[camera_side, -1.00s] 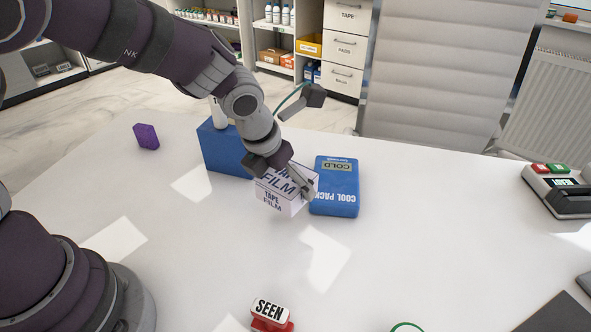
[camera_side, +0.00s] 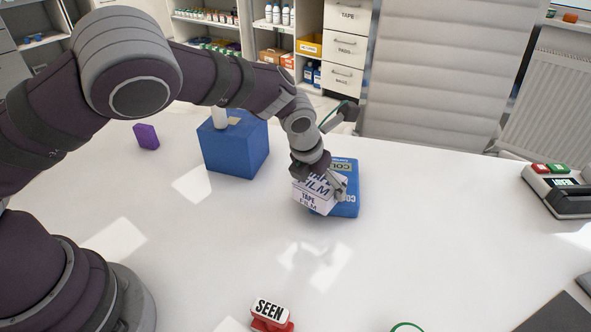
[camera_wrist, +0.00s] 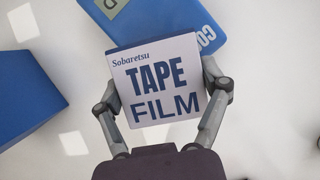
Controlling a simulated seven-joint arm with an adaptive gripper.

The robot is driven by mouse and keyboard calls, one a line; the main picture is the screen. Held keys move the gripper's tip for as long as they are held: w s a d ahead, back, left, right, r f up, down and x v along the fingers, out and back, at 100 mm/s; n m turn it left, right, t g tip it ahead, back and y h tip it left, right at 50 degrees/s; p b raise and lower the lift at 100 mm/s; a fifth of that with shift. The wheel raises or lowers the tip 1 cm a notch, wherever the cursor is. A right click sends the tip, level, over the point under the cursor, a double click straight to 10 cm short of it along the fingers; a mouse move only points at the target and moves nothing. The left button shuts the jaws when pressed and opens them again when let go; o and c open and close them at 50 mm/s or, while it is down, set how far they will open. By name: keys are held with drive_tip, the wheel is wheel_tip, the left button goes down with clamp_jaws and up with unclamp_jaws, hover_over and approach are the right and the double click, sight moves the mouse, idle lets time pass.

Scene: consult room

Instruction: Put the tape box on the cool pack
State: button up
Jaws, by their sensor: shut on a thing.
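The white tape box (camera_side: 314,196), lettered "TAPE FILM", is held in my gripper (camera_side: 322,184), tilted in the side view. In the wrist view my gripper (camera_wrist: 163,102) has one finger on each side of the tape box (camera_wrist: 160,85). The blue cool pack (camera_side: 349,203) lies flat on the table, partly hidden behind the box and gripper. In the wrist view the cool pack (camera_wrist: 185,18) shows beyond the box's far edge, which overlaps it. The box looks raised off the table, with a faint reflection below it. I cannot tell whether it touches the pack.
A blue box (camera_side: 238,152) with a white item on top stands left of the gripper. A purple block (camera_side: 146,137) lies further left. A red "SEEN" stamp (camera_side: 270,315) is at the front, and a card terminal (camera_side: 560,190) at the right. The white table between is clear.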

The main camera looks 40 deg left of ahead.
drive_tip(key=o, duration=1.1)
drive_tip(key=v, duration=1.2)
drive_tip(key=s+a+r+m, duration=0.2)
drive_tip(key=s+m, duration=0.3)
drive_tip(key=m, duration=0.7)
drive_tip(key=s+a+r+m, duration=0.1)
drive_tip(key=s+a+m, duration=0.4)
drive_tip(key=m, duration=0.7)
drive_tip(key=s+a+r+m+t, duration=0.1)
drive_tip(key=s+a+m, duration=0.3)
drive_tip(key=m, duration=0.8)
drive_tip(key=shift+s+a+r, duration=0.25)
drive_tip(key=shift+s+r, duration=0.65)
drive_tip(key=shift+s, duration=0.25)
